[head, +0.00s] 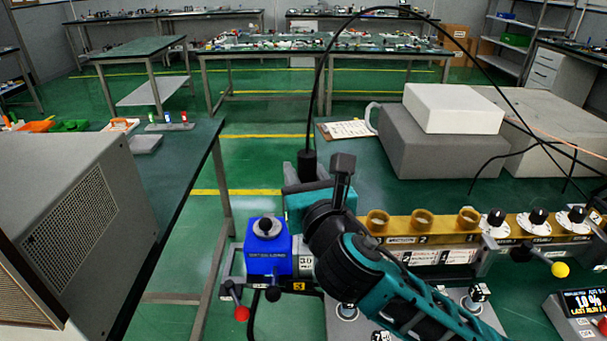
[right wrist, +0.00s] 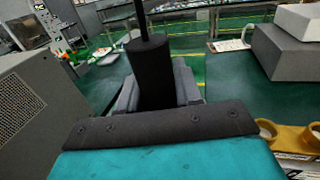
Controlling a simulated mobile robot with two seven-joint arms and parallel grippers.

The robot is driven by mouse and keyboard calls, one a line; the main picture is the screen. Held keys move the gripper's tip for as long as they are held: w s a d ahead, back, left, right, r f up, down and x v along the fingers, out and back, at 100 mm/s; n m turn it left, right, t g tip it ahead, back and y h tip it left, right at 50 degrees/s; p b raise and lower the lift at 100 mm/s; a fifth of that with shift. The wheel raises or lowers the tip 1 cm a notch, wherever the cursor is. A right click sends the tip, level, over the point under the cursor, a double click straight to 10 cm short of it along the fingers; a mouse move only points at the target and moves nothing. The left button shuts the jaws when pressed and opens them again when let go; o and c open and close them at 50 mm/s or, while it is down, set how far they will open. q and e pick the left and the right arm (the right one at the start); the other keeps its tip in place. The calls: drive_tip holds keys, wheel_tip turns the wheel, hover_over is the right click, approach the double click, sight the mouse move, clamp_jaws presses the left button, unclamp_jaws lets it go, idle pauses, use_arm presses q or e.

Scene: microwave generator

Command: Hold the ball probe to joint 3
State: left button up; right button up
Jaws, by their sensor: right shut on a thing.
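My right gripper (head: 312,190) is shut on a black cylindrical handle (head: 307,165) with a black cable from its top; I take this to be the ball probe. The right wrist view shows the handle (right wrist: 148,72) upright between the grey fingers (right wrist: 184,82). The probe's lower end and any ball tip are hidden behind my gripper and arm. A brass waveguide bar (head: 445,226) with several round ports runs to the right of my gripper. Small number labels sit along its front; I cannot tell for sure which mark is joint 3. My left gripper is not in view.
A blue box (head: 268,250) with a black knob stands left of my gripper, with a red ball lever (head: 241,314) below. A yellow ball lever (head: 560,269) and a display box (head: 582,305) are at right. A grey cabinet (head: 80,215) stands left. The cable arcs overhead.

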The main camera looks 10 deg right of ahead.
sight(305, 150)
drive_tip(key=shift+r, duration=2.4)
